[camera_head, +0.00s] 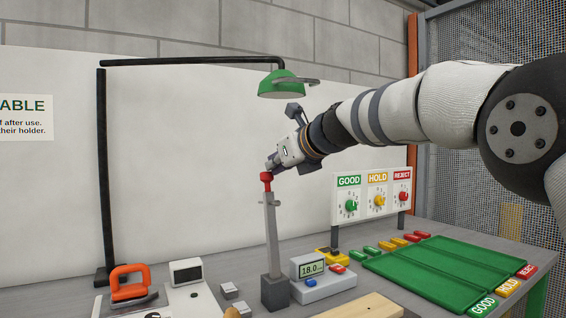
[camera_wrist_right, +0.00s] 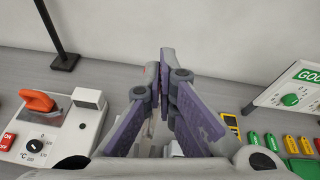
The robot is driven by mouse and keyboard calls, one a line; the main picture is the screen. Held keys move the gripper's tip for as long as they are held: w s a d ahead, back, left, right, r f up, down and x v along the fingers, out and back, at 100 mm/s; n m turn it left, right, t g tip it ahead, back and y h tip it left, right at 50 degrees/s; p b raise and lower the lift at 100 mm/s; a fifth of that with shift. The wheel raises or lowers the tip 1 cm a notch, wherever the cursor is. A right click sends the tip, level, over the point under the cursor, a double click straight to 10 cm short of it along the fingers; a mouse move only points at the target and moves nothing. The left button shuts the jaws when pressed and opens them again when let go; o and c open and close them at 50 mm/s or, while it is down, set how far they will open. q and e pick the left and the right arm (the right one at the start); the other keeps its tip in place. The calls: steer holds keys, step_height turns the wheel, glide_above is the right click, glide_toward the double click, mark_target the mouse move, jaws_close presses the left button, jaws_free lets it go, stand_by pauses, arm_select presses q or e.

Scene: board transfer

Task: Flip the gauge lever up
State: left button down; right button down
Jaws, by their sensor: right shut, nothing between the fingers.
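The gauge has a grey upright post (camera_head: 272,235) on a dark block, with a red cap (camera_head: 266,178) at its top and a small grey cross-piece just below. Beside its foot stands a grey readout box (camera_head: 318,286) showing 18.0. My right gripper (camera_head: 272,163) is shut and empty, its tips right at the red cap; I cannot tell whether they touch it. In the right wrist view the shut fingers (camera_wrist_right: 166,62) hide most of the gauge. Which part is the lever, and how it stands, is unclear. My left gripper is out of view.
A green lamp (camera_head: 281,84) hangs from a black frame above my right wrist. A device with an orange handle (camera_head: 130,283) stands at left. A wooden board (camera_head: 362,307) lies in front.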

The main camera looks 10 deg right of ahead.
steer(key=shift+w+a, duration=0.1)
steer(key=shift+w, duration=0.15)
stand_by(0.4)
steer(key=v, duration=0.7)
steer(key=shift+s+r, duration=0.25)
